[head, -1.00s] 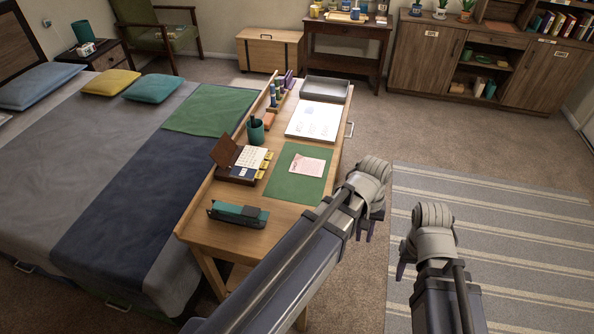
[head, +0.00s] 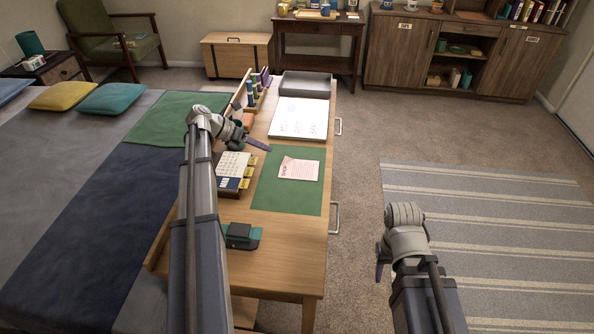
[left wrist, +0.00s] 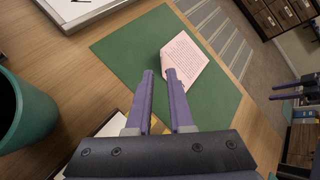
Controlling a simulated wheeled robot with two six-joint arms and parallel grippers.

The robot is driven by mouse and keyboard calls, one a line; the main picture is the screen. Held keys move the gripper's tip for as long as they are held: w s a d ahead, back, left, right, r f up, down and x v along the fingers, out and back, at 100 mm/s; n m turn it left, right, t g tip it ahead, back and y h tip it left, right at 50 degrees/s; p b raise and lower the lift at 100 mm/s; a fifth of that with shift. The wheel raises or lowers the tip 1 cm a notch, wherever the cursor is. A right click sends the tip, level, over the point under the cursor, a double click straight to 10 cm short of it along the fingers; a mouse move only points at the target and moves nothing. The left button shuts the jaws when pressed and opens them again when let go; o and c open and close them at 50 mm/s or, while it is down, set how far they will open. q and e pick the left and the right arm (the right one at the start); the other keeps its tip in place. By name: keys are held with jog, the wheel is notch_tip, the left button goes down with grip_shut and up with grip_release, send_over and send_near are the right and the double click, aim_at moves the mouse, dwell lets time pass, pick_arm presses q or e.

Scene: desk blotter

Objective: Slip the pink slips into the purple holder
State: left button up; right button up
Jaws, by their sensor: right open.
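A pink slip (head: 299,169) with printed lines lies on the green blotter (head: 274,195) in the middle of the desk. It also shows in the left wrist view (left wrist: 186,60), with one edge lifted or folded. My left gripper (head: 265,147) is above the desk, left of the slip. In the left wrist view its two purple fingers (left wrist: 160,74) are apart with nothing between them, pointing at the slip. A small purple upright thing (head: 265,77), perhaps the holder, stands at the back of the desk. My right gripper (head: 381,263) is open and empty over the floor.
A white sheet (head: 299,118) and a grey tray (head: 305,84) lie behind the blotter. A calendar block (head: 233,166) with yellow tabs is left of it, partly behind my left arm. A teal cup (left wrist: 22,112) shows in the left wrist view. A dark stapler-like thing (head: 238,232) lies in front.

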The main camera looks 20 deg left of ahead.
aim_at(282, 162)
pick_arm(q)
jog(key=b+x, duration=0.1)
jog(key=x, duration=0.1)
jog(key=shift+d+f+b, duration=0.15)
jog(key=shift+f+b, duration=0.1)
jog(key=shift+b, duration=0.1)
jog(key=shift+w+d, duration=0.15)
jog(key=b+x, duration=0.3)
jog(key=x, duration=0.2)
jog(key=shift+w, duration=0.1)
jog(key=shift+r, duration=0.1)
grip_shut()
